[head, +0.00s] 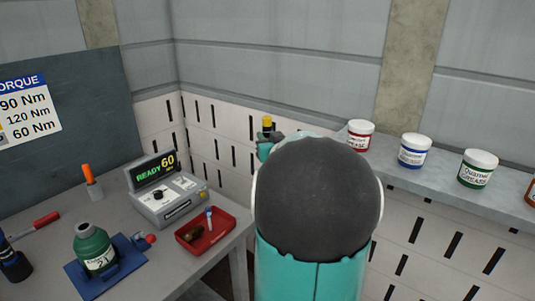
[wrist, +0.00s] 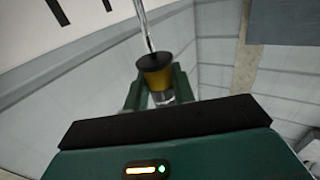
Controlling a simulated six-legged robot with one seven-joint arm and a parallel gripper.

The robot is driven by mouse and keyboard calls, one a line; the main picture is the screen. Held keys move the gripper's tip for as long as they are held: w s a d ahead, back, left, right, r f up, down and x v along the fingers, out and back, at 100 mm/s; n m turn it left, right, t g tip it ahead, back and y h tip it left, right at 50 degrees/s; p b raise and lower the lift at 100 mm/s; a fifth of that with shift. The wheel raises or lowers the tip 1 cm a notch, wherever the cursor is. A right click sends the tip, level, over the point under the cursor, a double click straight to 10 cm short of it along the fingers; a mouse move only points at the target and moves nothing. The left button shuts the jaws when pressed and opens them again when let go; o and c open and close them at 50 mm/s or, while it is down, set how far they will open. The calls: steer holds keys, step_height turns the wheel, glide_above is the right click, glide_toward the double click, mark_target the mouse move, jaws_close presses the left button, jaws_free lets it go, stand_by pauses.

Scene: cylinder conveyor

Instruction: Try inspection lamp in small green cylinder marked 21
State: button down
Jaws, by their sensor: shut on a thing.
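My gripper (head: 268,140) is shut on a yellow piece with a black cap, which looks like the inspection lamp (head: 267,123). In the wrist view the lamp (wrist: 155,76) sits between the two green fingers (wrist: 157,88), with a thin shiny stem running up from its black top. The gripper is up in front of the white slotted wall, beyond my large dark arm joint and away from the bench.
A grey box (head: 185,205) reading READY 60 and a red tray (head: 222,222) with small items stand right of the cylinder. An orange-handled tool (head: 90,180) and a red-handled screwdriver (head: 45,219) are at left. Several lidded tubs, including a blue-labelled one (head: 413,153), line the right shelf.

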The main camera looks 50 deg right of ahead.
mark_target(268, 127)
steer(key=shift+r, duration=1.8)
stand_by(0.7)
